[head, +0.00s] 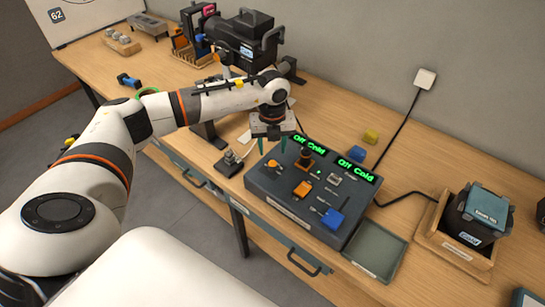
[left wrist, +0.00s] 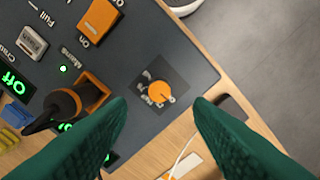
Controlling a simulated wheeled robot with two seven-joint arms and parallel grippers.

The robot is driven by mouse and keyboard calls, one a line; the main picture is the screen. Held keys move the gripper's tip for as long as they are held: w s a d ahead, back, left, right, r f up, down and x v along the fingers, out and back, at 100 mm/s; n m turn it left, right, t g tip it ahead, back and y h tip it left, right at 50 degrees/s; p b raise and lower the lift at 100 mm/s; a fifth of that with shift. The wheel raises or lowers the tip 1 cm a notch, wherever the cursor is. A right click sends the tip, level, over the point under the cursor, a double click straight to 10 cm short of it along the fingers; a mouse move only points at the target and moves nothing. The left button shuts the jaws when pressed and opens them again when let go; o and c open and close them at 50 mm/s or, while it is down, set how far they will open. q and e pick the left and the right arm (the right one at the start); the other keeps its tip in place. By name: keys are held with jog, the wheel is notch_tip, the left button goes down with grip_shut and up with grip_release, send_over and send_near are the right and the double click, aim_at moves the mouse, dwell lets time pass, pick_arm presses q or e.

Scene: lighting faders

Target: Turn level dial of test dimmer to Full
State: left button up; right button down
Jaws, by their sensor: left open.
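The test dimmer (head: 262,187) is a dark sloped console on the bench with two green displays reading "Off Cold". Its orange level dial (left wrist: 160,92) sits on a dark square plate near the console's corner. The dial's pointer and small lettering are too blurred to read. My left gripper (head: 272,147) hangs above that corner, pointing down. In the left wrist view its green fingers are open, and the dial shows in the gap between their tips, apart from both. My right gripper is in neither view.
On the console are an orange rocker switch (left wrist: 98,20), a black lever in an orange base (left wrist: 62,104), a grey switch (left wrist: 31,42) and a blue control (head: 332,219). A shallow tray (head: 377,250) and a wooden crate (head: 455,252) stand right of it. A metal device (head: 229,163) stands left.

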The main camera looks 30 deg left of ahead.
aim_at(273, 163)
pick_arm(q)
notch_tip(273, 163, down, 6)
jog(key=shift+f+p, duration=0.15)
jog(key=shift+p, duration=0.45)
jog(key=shift+c, duration=0.2)
jog(key=c, duration=0.9)
